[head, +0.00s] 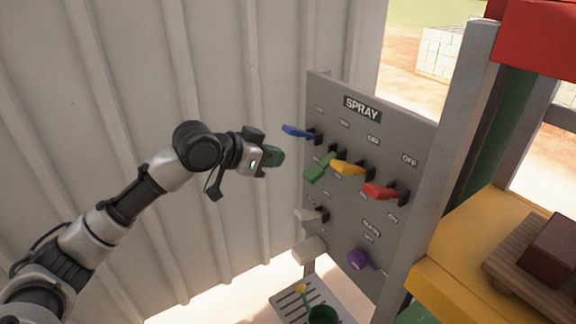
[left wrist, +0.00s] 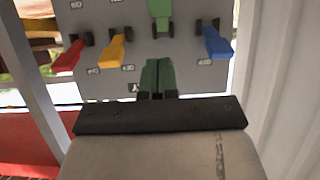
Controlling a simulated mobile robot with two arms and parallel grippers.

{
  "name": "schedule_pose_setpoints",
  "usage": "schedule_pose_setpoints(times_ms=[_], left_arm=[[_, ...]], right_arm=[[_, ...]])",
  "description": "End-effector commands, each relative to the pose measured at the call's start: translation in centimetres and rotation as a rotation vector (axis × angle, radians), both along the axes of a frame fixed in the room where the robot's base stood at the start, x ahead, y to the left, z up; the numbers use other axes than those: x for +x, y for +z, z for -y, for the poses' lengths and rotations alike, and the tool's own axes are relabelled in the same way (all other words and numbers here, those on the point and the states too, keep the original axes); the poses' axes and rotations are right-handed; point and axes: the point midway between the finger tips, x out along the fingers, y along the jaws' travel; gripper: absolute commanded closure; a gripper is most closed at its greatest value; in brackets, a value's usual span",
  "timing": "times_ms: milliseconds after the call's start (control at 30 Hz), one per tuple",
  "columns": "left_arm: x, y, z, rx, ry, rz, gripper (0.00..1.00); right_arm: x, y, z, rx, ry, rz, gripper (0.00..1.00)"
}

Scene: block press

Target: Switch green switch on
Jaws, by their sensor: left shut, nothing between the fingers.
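The green switch (head: 318,168) is a lever on the grey SPRAY panel (head: 420,135), between the blue and yellow levers. It tilts lower than they do. In the left wrist view, the green switch (left wrist: 160,14) is at the top edge, partly cut off. My left gripper (head: 275,157) is shut and empty, left of the green switch and apart from it in the head view. Its green fingertips (left wrist: 157,78) point toward the panel in the left wrist view, with the switch just beyond them. My right gripper is not in view.
The blue lever (head: 297,131), yellow lever (head: 347,168) and red lever (head: 380,192) sit close by. A purple knob (head: 360,260) and pale levers are lower. A corrugated wall (head: 100,100) stands behind my arm; a yellow shelf (head: 465,250) is at right.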

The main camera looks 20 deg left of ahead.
Motion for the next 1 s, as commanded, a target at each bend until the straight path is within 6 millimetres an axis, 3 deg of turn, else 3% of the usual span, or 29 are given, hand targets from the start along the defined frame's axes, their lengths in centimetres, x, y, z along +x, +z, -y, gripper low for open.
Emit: schedule_pose_setpoints(times_ms=[300,800,933,1000], left_arm=[[-2.4,1.6,-1.8,0.002,0.0,0.0,1.0],[-2.4,1.7,-1.9,0.001,0.0,-0.001,1.0],[-1.4,0.2,-2.3,-0.015,0.029,-0.012,1.0],[0.1,-2.2,-3.1,-0.037,0.074,-0.031,1.0]], right_arm=[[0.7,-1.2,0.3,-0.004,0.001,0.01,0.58],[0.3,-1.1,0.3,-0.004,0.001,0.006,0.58],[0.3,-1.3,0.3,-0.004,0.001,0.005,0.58],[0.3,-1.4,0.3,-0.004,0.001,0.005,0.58]])
